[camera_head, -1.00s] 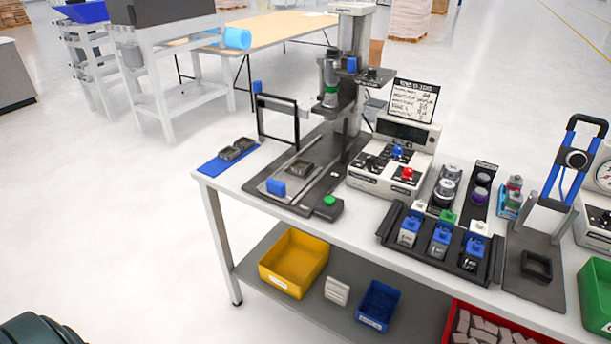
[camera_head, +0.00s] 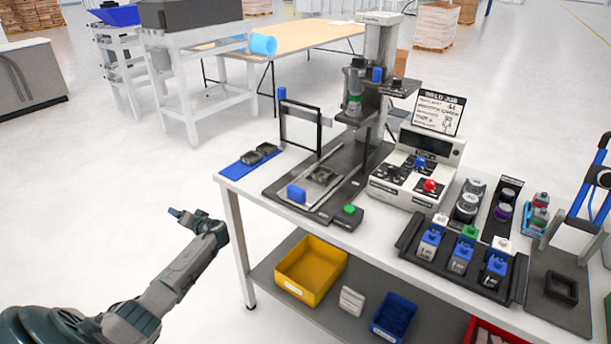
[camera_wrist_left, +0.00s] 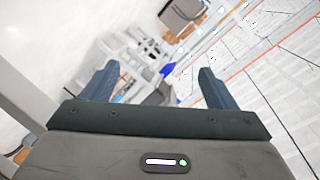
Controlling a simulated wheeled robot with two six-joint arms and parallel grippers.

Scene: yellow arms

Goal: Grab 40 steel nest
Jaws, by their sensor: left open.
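Two small dark square nests (camera_head: 251,158) (camera_head: 267,149) lie side by side on a blue mat (camera_head: 230,172) at the table's left end. Another dark square nest (camera_head: 322,175) sits on the base plate of the press (camera_head: 290,183). I cannot read a size or steel marking on any of them. My left gripper (camera_head: 184,217) is off the table's left side, in free air, short of the blue mat. In the left wrist view its two fingers (camera_wrist_left: 155,86) are apart with nothing between them. My right gripper is not in view.
The white worktable (camera_head: 232,182) carries a grey control box (camera_head: 398,185) and a rack with several blue-bodied parts (camera_head: 420,250). Yellow (camera_head: 311,272) and blue (camera_head: 394,318) bins stand on the lower shelf. Floor left of the table is clear.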

